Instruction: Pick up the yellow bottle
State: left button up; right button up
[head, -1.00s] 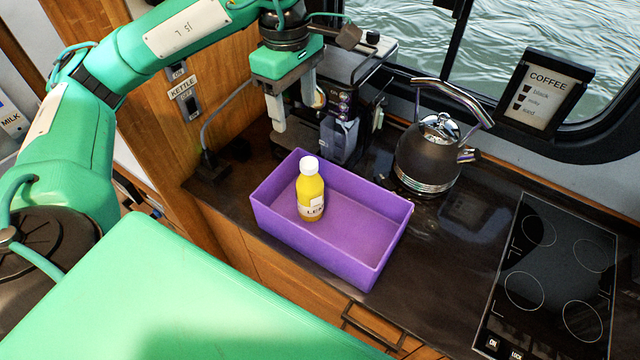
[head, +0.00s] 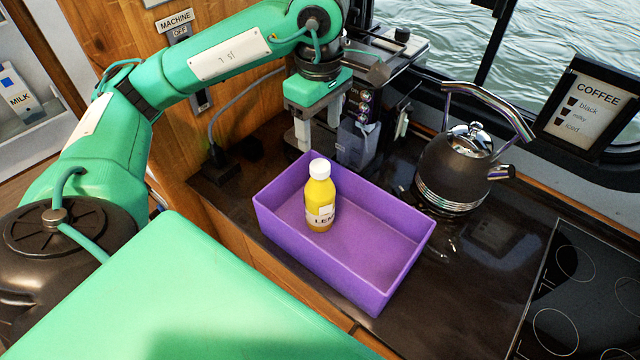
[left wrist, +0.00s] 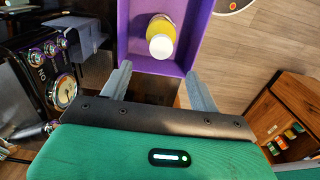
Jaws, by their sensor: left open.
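The yellow bottle (head: 320,200) with a white cap and a label stands upright inside the purple box (head: 395,275), near its left end. In the left wrist view the bottle (left wrist: 161,38) shows from above, beyond and between the fingers. My left gripper (head: 318,142) is open and empty, above and behind the box's back left end in the head view. In the left wrist view its two fingers (left wrist: 160,88) stand apart, short of the bottle. My right gripper is not in view.
A coffee machine (head: 358,140) stands close behind my left gripper. A dark kettle (head: 450,170) stands right of the box, and a cooktop (head: 575,300) lies further right. The dark counter between box and cooktop is mostly clear.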

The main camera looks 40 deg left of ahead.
aim_at(320, 165)
pick_arm(q)
notch_tip(320, 165, down, 3)
jog(key=shift+w, duration=0.15)
jog(key=shift+f, duration=1.15)
jog(key=shift+s+d+f+p, duration=0.1)
jog(key=shift+s+f+p, duration=0.05)
jog(key=shift+f+p, duration=0.45)
jog(key=shift+s+f+p, duration=0.15)
jog(key=shift+f+p, duration=0.2)
jog(key=shift+f, duration=0.35)
jog(key=shift+f+p, duration=0.4)
jog(key=shift+f, duration=0.9)
jog(key=shift+c, duration=0.4)
jog(key=shift+w, duration=0.1)
grip_shut()
